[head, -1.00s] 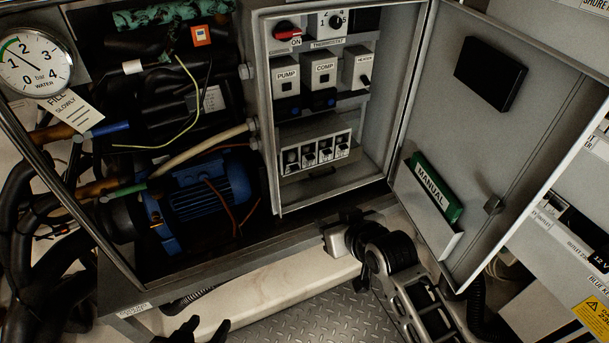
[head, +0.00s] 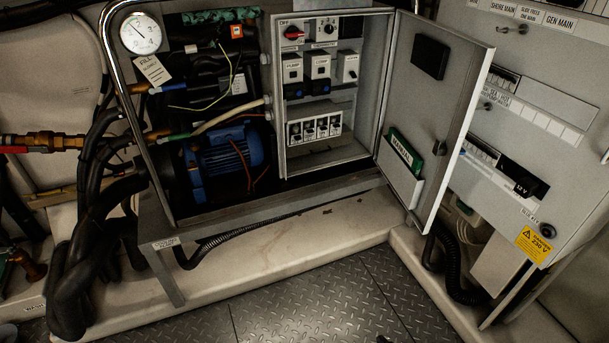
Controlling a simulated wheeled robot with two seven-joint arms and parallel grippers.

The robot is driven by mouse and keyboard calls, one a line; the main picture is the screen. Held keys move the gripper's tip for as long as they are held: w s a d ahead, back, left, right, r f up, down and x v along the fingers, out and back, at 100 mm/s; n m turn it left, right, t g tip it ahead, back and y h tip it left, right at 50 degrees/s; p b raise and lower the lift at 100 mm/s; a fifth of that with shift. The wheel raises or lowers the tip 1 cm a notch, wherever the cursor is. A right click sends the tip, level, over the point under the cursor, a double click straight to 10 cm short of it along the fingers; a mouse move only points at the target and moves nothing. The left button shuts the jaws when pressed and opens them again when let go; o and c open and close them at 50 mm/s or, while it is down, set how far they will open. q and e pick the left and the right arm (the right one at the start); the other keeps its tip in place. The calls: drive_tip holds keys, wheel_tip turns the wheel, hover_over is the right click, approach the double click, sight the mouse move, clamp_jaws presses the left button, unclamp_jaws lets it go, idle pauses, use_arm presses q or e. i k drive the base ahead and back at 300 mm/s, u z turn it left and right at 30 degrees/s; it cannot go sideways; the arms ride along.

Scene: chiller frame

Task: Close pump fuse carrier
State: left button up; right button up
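The open control box (head: 278,110) holds a row of white modules. The left one is the PUMP module (head: 293,68), next to the COMP module (head: 318,66) and the HEATER module (head: 347,66). Below them is a white strip of several small carriers with dark parts (head: 315,129). Their labels are too small to read, so I cannot tell which is the pump fuse carrier or whether one stands open. Neither gripper shows clearly; only a small dark sliver touches the bottom edge.
The box door (head: 436,110) stands open to the right, with a green MANUAL (head: 405,149) in its pocket. A red rotary switch (head: 293,33) is at the box's top left. A blue pump motor (head: 222,158) and hoses are left. The plate floor (head: 300,300) in front is clear.

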sight(294, 138)
drive_tip(key=u, duration=0.85)
drive_tip(key=i, duration=0.9)
drive_tip(key=z, duration=0.8)
drive_tip(key=i, duration=0.65)
drive_tip(key=z, duration=0.1)
